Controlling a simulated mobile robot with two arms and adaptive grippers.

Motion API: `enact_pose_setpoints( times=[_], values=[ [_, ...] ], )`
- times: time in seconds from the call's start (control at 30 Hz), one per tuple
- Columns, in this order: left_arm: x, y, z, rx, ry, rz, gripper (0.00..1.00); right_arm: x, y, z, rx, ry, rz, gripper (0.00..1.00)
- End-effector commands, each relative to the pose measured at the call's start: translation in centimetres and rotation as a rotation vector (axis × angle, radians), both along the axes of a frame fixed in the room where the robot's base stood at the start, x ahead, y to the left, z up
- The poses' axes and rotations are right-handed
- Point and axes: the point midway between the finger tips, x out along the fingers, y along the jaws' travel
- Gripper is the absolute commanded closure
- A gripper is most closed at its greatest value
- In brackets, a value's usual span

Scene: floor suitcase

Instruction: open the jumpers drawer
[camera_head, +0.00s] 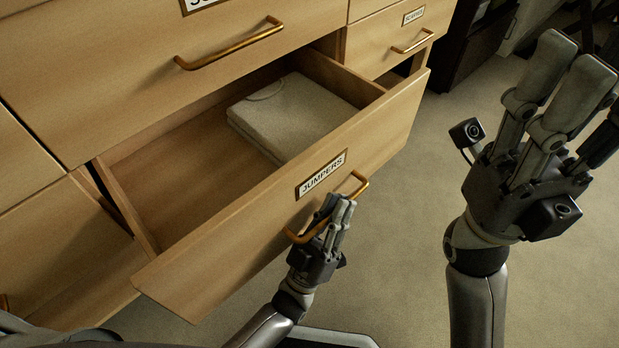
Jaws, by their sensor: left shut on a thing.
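The jumpers drawer (225,225) is light wood and stands pulled out from the dresser, with its inside showing. Its front bears a label (321,175) reading "JUMPERS" and a brass bar handle (361,183). A folded cream garment (300,112) lies in the far part of the drawer; the near part is bare. My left gripper (335,212) is in front of the drawer with its fingers closed around the handle. My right gripper (570,85) is raised at the right, apart from the drawer, with its fingers extended and nothing in them.
Above it is a closed drawer (110,65) with a brass handle (230,47). A smaller closed drawer (392,42) with its own handle (412,42) is at upper right. Dark furniture (478,45) stands beyond. The carpet (410,240) right of the open drawer is clear.

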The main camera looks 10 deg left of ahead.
Motion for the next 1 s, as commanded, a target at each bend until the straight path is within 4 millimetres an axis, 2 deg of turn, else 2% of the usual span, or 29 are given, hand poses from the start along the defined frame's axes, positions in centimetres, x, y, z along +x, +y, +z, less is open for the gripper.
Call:
enact_pose_setpoints(
  times=[0.03,0.2,0.4,0.6,0.97,1.0],
  values=[
    [-0.8,-1.0,0.0,-0.002,0.003,-0.002,1.0,0.0,0.0,0.0,0.0,0.005,0.001,0.6],
    [-2.8,-3.5,-0.1,-0.001,0.004,-0.002,1.0,0.0,0.0,-0.1,0.001,0.01,0.001,0.6],
    [-4.2,-5.3,-0.1,0.001,0.002,-0.001,1.0,0.0,0.0,-0.2,0.002,0.013,0.001,0.6],
    [-4.7,-6.0,-0.2,0.002,0.002,-0.001,1.0,0.0,0.0,-0.2,0.003,0.012,0.001,0.6],
    [-4.8,-6.0,-0.2,0.002,0.003,-0.001,1.0,0.1,0.0,-0.4,0.002,0.02,0.002,0.6],
    [-4.7,-6.0,-0.2,0.002,0.003,-0.001,0.85,0.1,0.0,-0.4,0.002,0.021,0.002,0.6]
  ],
)
